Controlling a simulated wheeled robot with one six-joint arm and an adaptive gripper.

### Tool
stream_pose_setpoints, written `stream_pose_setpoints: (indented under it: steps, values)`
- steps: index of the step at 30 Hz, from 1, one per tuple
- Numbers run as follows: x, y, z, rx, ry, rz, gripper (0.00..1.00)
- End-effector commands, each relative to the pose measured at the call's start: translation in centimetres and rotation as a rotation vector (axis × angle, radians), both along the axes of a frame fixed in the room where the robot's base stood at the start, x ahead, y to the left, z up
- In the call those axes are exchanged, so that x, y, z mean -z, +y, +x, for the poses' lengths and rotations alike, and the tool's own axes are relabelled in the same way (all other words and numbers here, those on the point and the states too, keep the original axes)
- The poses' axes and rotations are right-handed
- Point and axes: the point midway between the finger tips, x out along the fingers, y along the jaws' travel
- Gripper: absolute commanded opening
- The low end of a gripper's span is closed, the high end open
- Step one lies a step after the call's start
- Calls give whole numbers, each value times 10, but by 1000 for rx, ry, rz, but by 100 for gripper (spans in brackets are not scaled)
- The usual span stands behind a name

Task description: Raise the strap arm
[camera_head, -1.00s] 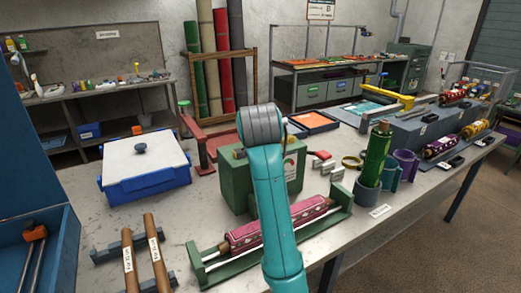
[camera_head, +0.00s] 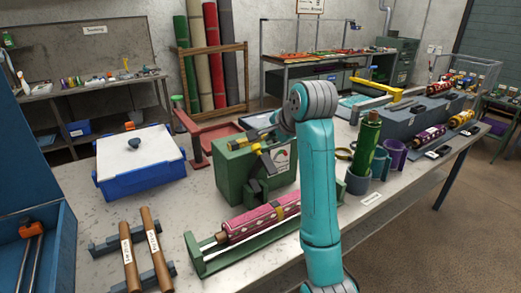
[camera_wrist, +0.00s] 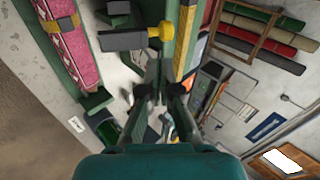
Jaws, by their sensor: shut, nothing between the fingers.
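In the head view my gripper is small and partly hidden.
A blue box with a white lid (camera_head: 133,150) stands left of the machine. A green roll (camera_head: 366,145) in a holder and grey and purple cups (camera_head: 394,158) stand to the right.

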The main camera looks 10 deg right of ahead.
Motion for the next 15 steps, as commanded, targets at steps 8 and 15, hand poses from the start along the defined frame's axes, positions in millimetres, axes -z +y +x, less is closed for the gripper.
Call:
stream_pose_setpoints:
  steps: [8,15]
  values:
    - [2,-4,2,72,23,106,0]
    - [27,2,26,70,26,105,0]
